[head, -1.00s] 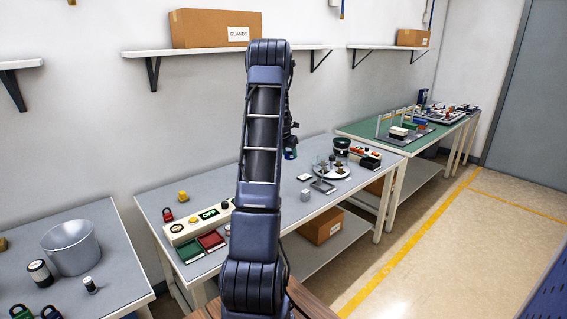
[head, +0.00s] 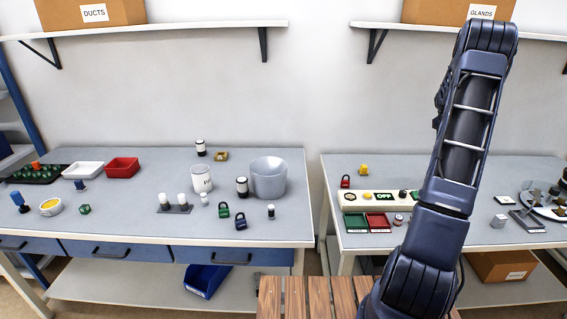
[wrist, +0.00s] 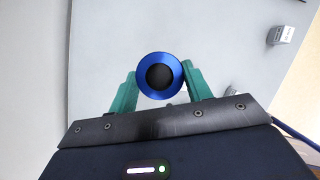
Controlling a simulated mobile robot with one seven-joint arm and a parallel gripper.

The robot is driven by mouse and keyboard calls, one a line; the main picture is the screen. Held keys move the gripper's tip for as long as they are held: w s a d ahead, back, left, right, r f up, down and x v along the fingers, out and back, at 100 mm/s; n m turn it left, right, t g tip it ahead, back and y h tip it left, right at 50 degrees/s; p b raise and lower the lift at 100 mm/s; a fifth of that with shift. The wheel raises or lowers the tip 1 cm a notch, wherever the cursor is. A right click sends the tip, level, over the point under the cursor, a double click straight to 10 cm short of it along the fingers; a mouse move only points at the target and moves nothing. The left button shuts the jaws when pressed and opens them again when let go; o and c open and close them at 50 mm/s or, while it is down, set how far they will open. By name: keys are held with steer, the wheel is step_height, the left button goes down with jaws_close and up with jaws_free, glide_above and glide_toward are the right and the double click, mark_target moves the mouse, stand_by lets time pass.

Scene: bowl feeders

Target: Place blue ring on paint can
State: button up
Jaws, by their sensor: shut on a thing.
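In the wrist view, my gripper (wrist: 160,85) has its two green fingers closed on the sides of a blue ring (wrist: 144,90). The ring has a round black centre and faces the camera. My gripper does not show in the head view; my arm rises at the right there. A short white can with a yellow top (head: 51,206) stands at the left of the near bench; it looks like the paint can, but I cannot be sure. It is apart from my gripper.
A grey bucket (head: 268,180), a white mug-like cup (head: 202,179), padlocks (head: 240,222) and a red tray (head: 122,167) stand on the left bench (head: 130,213). The right bench (head: 480,232) holds a switch panel and small trays. A wooden slatted surface (head: 318,300) is below.

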steer(key=w+a+r+n+t, duration=0.15)
steer(key=w+a, duration=0.35)
steer(key=a, duration=0.9)
steer(key=w+a+r+n+y, duration=0.15)
steer(key=w+a, duration=0.45)
steer(key=a, duration=0.8)
steer(key=w+a+r+n, duration=0.2)
steer(key=w+a, duration=0.3)
steer(key=a, duration=0.9)
steer(key=s+a+r+n, duration=0.1)
steer(key=a+n, duration=0.1)
steer(key=a, duration=1.2)
steer(key=s+a+r+n, duration=0.1)
steer(key=a+r, duration=0.1)
steer(key=a, duration=1.2)
step_height(320, 180, up, 5)
steer(key=n+t+y, duration=0.1)
steer(key=n+y, duration=0.2)
steer(key=n, duration=0.2)
glide_above(200, 167)
steer(key=s, duration=0.2)
steer(key=shift+h, duration=0.25)
step_height(200, 167, down, 20)
steer(key=shift+w+d, duration=0.1)
steer(key=shift+w, duration=0.05)
steer(key=shift+f, duration=0.15)
